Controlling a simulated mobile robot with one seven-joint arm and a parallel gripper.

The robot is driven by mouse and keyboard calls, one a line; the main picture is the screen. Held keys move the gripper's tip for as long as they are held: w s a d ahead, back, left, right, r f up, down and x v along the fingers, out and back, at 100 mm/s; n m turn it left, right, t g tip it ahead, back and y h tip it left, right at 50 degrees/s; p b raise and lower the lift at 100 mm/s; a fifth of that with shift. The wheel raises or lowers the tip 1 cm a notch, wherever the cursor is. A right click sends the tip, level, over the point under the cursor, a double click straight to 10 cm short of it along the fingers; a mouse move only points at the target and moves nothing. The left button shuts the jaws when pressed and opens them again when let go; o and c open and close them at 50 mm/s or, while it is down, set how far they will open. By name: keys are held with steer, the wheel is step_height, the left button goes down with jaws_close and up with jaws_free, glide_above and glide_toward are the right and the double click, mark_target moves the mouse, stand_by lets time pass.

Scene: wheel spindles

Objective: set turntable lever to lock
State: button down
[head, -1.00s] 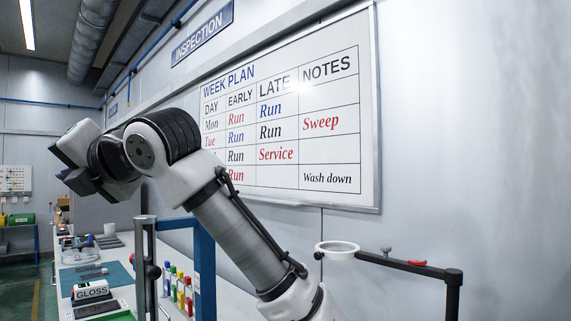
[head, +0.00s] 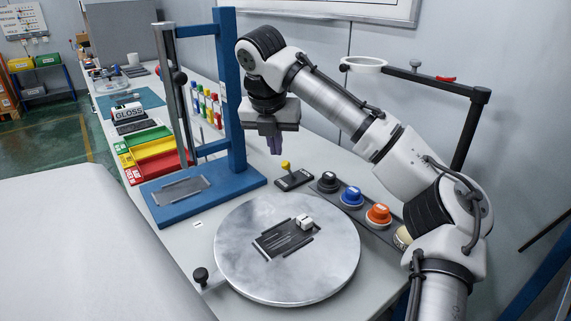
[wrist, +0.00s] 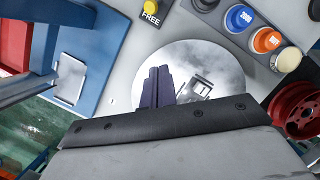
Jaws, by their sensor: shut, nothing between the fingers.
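The turntable (head: 340,253) is a round grey metal disc on the bench in the head view; it also shows in the wrist view (wrist: 205,55). Behind it is a small black plate (head: 299,179) with a yellow-knobbed lever (head: 286,165). In the wrist view the plate lies at the top edge with the word FREE (wrist: 151,10) beside the yellow knob; no LOCK marking is readable. My gripper (head: 275,149) points down above and slightly left of the lever, apart from it. Its dark fingers are shut and empty, and show in the wrist view (wrist: 159,72).
Black, blue and orange buttons (head: 378,214) stand in a row right of the lever. A blue press frame (head: 229,90) rises close left of my gripper. A white block (head: 304,222) sits on the disc. A red wheel (wrist: 298,108) shows at right in the wrist view.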

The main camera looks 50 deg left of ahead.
mark_target(284, 163)
steer(key=p+x, duration=0.1)
steer(key=x, duration=0.8)
steer(key=shift+w+a+f, duration=0.1)
steer(key=shift+f, duration=0.3)
steer(key=shift+w+a+r+p, duration=0.1)
steer(key=shift+w+a+p, duration=0.25)
steer(key=shift+w, duration=0.15)
steer(key=shift+w+a+p, duration=0.2)
steer(key=shift+w+a, duration=0.2)
steer(key=shift+w, duration=0.1)
steer(key=shift+w+a, duration=0.5)
steer(key=shift+w, duration=0.1)
steer(key=shift+w+p, duration=0.1)
steer(key=shift+p, duration=0.25)
steer(key=shift+w+r+p, duration=0.1)
steer(key=shift+p, duration=0.3)
